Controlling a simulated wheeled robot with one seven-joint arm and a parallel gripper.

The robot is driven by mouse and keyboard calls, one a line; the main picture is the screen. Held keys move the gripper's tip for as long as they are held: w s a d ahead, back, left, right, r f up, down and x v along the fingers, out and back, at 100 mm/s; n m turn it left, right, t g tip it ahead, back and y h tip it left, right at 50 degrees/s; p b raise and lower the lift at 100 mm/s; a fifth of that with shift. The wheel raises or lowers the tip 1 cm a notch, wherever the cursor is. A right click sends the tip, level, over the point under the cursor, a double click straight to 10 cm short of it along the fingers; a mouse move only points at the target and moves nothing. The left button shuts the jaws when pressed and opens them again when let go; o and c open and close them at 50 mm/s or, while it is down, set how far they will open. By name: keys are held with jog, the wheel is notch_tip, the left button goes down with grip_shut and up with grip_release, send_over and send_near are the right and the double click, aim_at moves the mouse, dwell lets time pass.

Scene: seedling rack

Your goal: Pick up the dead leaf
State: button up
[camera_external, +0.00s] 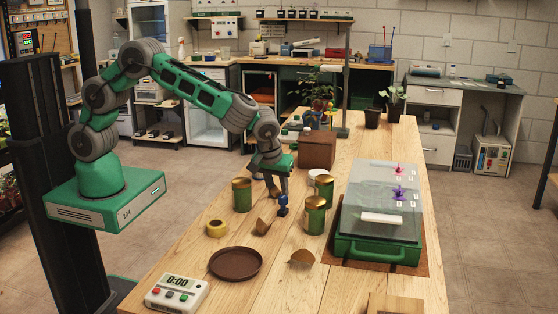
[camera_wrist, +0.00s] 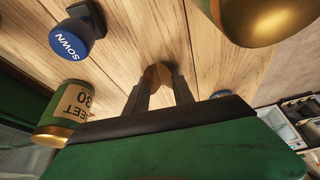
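A small brown curled leaf (camera_wrist: 157,75) shows between the fingertips of my gripper (camera_wrist: 160,84) in the wrist view. In the external view the leaf (camera_external: 275,191) is a small brown patch at the fingertips of my gripper (camera_external: 276,186), low over the table. The fingers are apart with the leaf between them; I cannot tell whether they press on it. Two other brown curled pieces lie nearer on the table, one beside the yellow roll (camera_external: 263,227) and one right of the brown saucer (camera_external: 302,257).
Green-and-gold tins (camera_external: 242,195) stand left and right (camera_external: 314,216) of my gripper. A blue stamp marked SOWN (camera_wrist: 76,38) stands close by. A brown box (camera_external: 317,150) is behind, a clear-lidded green tray (camera_external: 377,248) to the right. A brown saucer (camera_external: 235,277) and timer (camera_external: 177,292) are nearer.

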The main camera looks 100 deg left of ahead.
grip_shut()
jog(key=shift+r, duration=0.15)
